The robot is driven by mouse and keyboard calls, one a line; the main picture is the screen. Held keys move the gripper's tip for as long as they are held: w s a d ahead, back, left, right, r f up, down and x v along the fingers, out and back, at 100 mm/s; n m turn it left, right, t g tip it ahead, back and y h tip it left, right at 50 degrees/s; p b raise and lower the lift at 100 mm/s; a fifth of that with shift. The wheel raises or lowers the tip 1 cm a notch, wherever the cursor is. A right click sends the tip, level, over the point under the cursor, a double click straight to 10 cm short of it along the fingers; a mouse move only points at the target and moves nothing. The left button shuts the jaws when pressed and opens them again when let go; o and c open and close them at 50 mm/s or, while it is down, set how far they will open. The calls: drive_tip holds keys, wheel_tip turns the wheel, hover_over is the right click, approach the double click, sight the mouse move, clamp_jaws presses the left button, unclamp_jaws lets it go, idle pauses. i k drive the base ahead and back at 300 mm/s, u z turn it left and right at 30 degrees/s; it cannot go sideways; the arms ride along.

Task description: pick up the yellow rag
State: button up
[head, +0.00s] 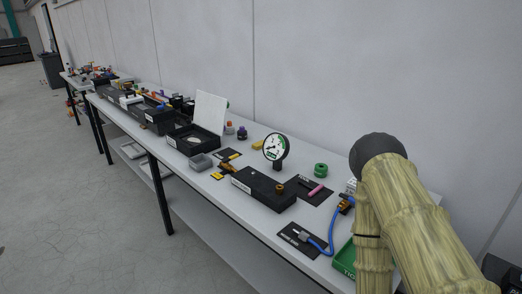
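Another small yellow piece (217,176) lies near the bench's front edge, by a grey tray. Both are too small for me to tell which, if either, is a rag. My arm, bamboo-patterned with a dark rounded joint, fills the right side and covers part of the bench. My gripper is not in view, so its state and any contact are hidden.
The white bench (235,205) runs along the grey wall. The dial gauge (275,148) stands by a black block (262,187). A green ring (320,170), a blue cable (327,240) and a green tray (345,258) are nearer my arm. Floor left of the bench is clear.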

sight(257, 146)
drive_tip(key=u, duration=2.1)
drive_tip(key=i, duration=1.6)
drive_tip(key=z, duration=1.35)
